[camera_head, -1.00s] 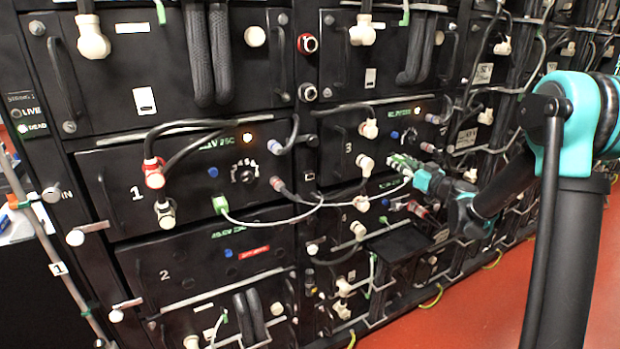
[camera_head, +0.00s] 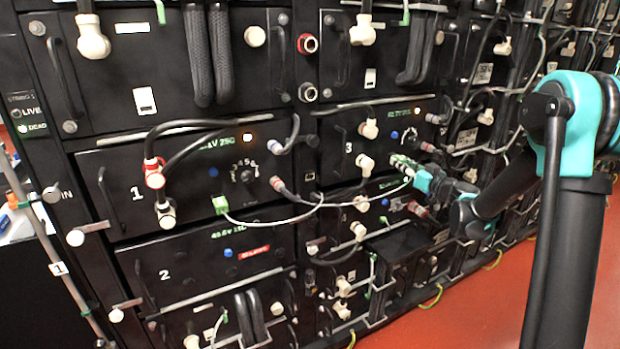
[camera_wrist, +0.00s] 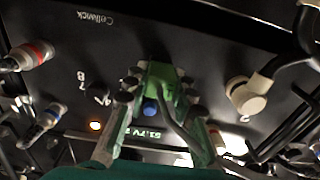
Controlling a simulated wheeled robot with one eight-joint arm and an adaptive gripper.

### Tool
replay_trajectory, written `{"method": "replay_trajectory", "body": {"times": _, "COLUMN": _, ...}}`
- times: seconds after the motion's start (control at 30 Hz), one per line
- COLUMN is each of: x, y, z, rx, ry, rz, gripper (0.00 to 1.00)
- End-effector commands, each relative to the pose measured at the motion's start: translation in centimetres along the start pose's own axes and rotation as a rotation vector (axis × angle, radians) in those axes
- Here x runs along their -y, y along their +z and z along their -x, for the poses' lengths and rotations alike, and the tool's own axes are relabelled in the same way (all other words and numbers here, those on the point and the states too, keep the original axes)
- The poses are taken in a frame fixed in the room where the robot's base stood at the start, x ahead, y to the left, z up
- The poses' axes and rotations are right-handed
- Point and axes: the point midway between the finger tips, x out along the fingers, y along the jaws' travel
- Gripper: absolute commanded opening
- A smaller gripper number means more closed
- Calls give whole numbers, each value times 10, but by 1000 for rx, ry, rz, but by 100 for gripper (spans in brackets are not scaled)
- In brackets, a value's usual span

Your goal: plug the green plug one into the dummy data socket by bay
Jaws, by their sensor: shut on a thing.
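My gripper (camera_head: 404,166) is at the front of bay 3 in the head view. In the wrist view my gripper (camera_wrist: 158,100) is shut on the green plug one (camera_wrist: 160,72), with a finger on each side. The plug is right against the black bay face, and a cable trails from it. How deep it sits cannot be told. The dummy data socket cannot be made out; the fingers and plug cover that spot. Another green plug (camera_head: 220,205) sits in bay 1, and a pale cable (camera_head: 275,219) runs from it toward my gripper.
Bay 3 (camera_head: 345,145) has cream elbow connectors (camera_head: 366,164) close to my gripper. In the wrist view a cream elbow connector (camera_wrist: 250,96) is to the right and a red-ringed connector (camera_wrist: 35,55) to the left. Red floor (camera_head: 480,305) is clear in front.

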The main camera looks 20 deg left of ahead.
Motion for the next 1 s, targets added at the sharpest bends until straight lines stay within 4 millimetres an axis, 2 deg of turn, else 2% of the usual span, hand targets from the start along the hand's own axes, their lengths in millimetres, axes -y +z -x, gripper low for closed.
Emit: {"method": "replay_trajectory", "body": {"times": 1.0, "x": 0, "y": -1, "z": 23, "rx": 0, "ry": 0, "rz": 0, "gripper": 0}}
